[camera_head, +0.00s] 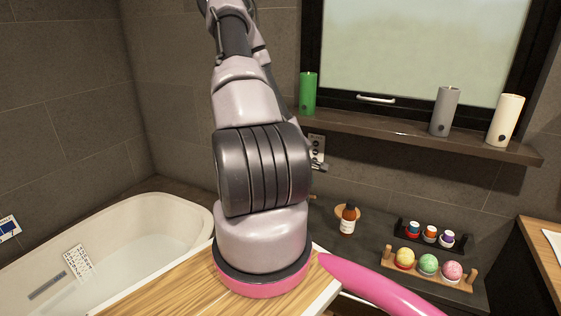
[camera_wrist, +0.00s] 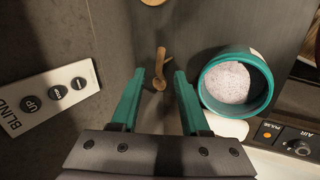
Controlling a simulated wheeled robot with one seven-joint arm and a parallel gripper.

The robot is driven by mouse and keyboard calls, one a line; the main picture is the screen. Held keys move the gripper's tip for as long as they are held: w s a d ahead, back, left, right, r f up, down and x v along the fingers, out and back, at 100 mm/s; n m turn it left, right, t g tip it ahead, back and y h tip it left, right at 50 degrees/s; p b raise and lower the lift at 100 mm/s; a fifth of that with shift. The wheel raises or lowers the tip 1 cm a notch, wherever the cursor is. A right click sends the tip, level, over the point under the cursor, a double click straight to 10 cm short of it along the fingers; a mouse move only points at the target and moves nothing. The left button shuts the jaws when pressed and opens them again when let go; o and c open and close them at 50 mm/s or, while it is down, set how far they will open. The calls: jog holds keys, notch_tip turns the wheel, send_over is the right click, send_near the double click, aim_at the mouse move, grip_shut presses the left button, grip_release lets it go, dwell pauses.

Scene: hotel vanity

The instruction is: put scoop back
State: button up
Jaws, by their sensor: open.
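My gripper (camera_wrist: 160,72) has two teal fingers, which are apart with a gap between them in the wrist view. A small wooden piece (camera_wrist: 160,66) with a thin stem and a rounded lower end shows between the fingertips. It may be the scoop or a peg; I cannot tell which, nor whether a finger touches it. A round jar with a teal rim (camera_wrist: 207,82) is just right of the fingers and holds pale, grainy salts (camera_wrist: 229,83). In the head view my arm hides the gripper, and I make out no scoop or jar there.
A blind control panel (camera_wrist: 52,95) is left of my fingers. Tub controls (camera_wrist: 285,138) are at lower right. The head view shows the bathtub (camera_head: 165,208), an amber bottle (camera_head: 348,222), a rack of bath balls (camera_head: 427,272), and candles along the window shelf (camera_head: 390,128).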

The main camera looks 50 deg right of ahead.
jog(key=w+a+r+m+t, duration=0.25)
jog(key=w+a+r, duration=0.35)
jog(key=w+r, duration=0.45)
jog(key=w+a+r+m+t+y, duration=0.1)
jog(key=w+a+r, duration=0.2)
jog(key=a+r, duration=0.35)
jog(key=w+a+r+m+y, duration=0.2)
jog(key=w+a+r, duration=0.2)
jog(key=a+r, duration=0.3)
jog(key=s+a+r+y, duration=0.1)
jog(key=s+a+r, duration=0.3)
jog(key=a+r, duration=0.2)
jog(key=s+a+r+t+y, duration=0.1)
jog(key=s+a+r+y, duration=0.1)
jog(key=s+a+r, duration=0.2)
jog(key=s+a+r+t+y, duration=0.1)
jog(key=s+a+r, duration=0.3)
jog(key=a+r, duration=0.6)
jog(key=a, duration=0.3)
jog(key=shift+s+m+y, duration=0.3)
jog(key=shift+m+y, duration=0.05)
jog(key=shift+y, duration=0.05)
jog(key=shift+d+t, duration=0.1)
jog(key=shift+t, duration=0.15)
